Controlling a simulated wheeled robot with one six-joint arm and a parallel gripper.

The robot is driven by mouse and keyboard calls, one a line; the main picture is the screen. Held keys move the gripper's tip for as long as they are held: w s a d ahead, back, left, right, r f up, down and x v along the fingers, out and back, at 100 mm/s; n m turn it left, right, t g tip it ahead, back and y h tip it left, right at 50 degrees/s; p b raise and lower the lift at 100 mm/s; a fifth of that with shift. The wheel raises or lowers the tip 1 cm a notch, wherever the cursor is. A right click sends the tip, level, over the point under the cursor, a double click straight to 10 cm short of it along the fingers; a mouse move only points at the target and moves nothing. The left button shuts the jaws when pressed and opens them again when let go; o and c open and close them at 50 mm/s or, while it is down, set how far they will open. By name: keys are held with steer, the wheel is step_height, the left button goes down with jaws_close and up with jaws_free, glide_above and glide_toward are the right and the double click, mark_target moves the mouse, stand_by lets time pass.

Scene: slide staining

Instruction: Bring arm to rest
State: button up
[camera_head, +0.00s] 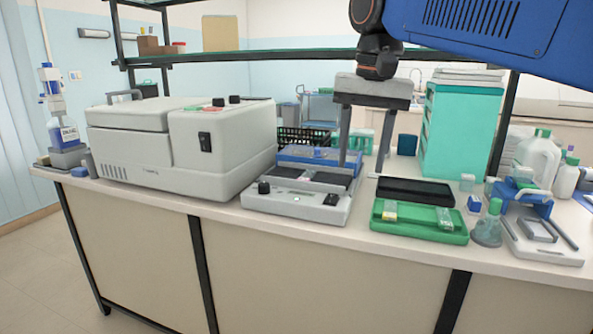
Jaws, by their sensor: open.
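My gripper (362,166) hangs from my blue arm, pointing down, with its two grey fingers spread apart and nothing between them. It is in the upper middle of the head view, over the bench. The fingertips appear beside the right rear of a low grey device (298,197) with a dark top and behind a black tray (416,191). I cannot tell how high the fingertips are above the bench.
A large white machine (180,147) stands at left. A green tray (419,222) with small items lies in front of the gripper. A glass shelf (240,56) runs behind.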

steer(key=s+d+f+n+t, duration=0.1)
steer(key=s+d+f, duration=0.4)
steer(key=f, duration=0.5)
steer(key=s+d+f+n+t, duration=0.1)
steer(key=s+d+f, duration=0.5)
steer(key=f, duration=0.4)
steer(key=s+d+f+t, duration=0.1)
steer(key=s+d+f, duration=0.4)
steer(key=f, duration=0.5)
steer(key=shift+s+d+f+n+t+h, duration=0.3)
steer(key=shift+s+f+n, duration=0.1)
steer(key=shift+s, duration=0.5)
steer(key=shift+r, duration=0.1)
